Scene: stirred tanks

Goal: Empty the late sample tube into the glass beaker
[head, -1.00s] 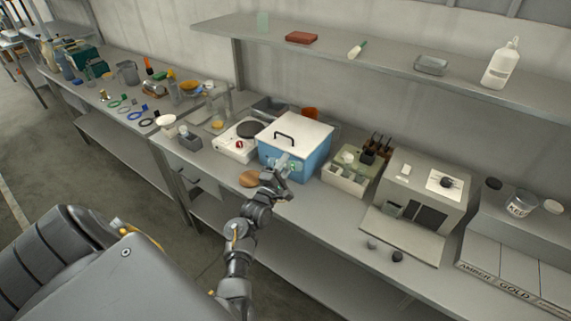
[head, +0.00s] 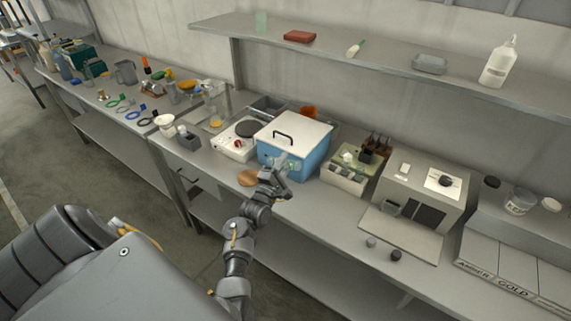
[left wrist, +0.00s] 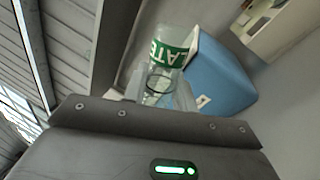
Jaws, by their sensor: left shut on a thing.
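My left gripper (head: 277,167) is in front of the blue box with the white lid, above the bench's front part. It is shut on the late sample tube, a clear tube with a green band reading LATE (left wrist: 172,52) in the left wrist view. The tube shows only small and pale in the head view, and its contents cannot be made out. My right gripper is not in view.
The blue box (head: 308,163) stands directly behind my left gripper. A grey machine (head: 425,190) stands further right.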

